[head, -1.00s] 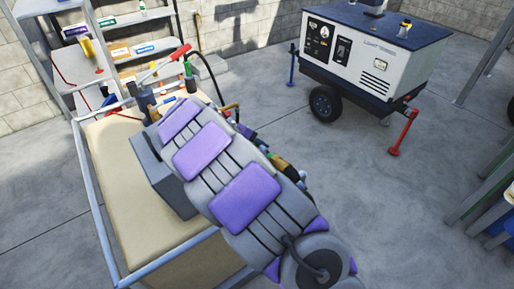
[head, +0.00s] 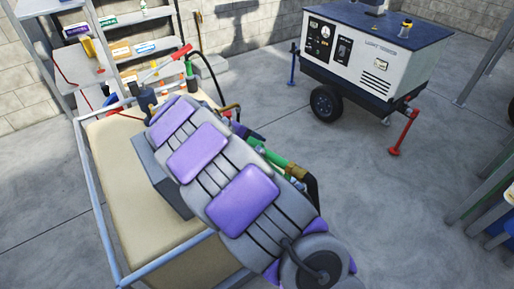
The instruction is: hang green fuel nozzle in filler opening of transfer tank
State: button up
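The green fuel nozzle (head: 270,156) shows to the right of my arm, with a brass-coloured fitting and a black hose curving down behind it. My gripper (head: 245,132) is mostly hidden behind my grey and purple arm; only a dark purple part shows at the nozzle's upper-left end. The nozzle seems held there, off the floor, but the finger contact is hidden. The transfer tank (head: 115,165) is the tan box in a blue-grey tube frame at the left, partly covered by my arm. I cannot make out its filler opening.
A red-handled pump (head: 166,64) and a black hose (head: 205,62) stand at the tank's far end. Shelves (head: 142,46) with labelled bins are behind. A white light-tower trailer (head: 370,60) stands at the back right. The floor between is clear.

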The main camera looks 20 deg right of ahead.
jog(key=p+v, duration=0.3)
jog(key=v, duration=1.1)
jog(key=shift+a+r, duration=0.15)
jog(key=shift+a, duration=0.15)
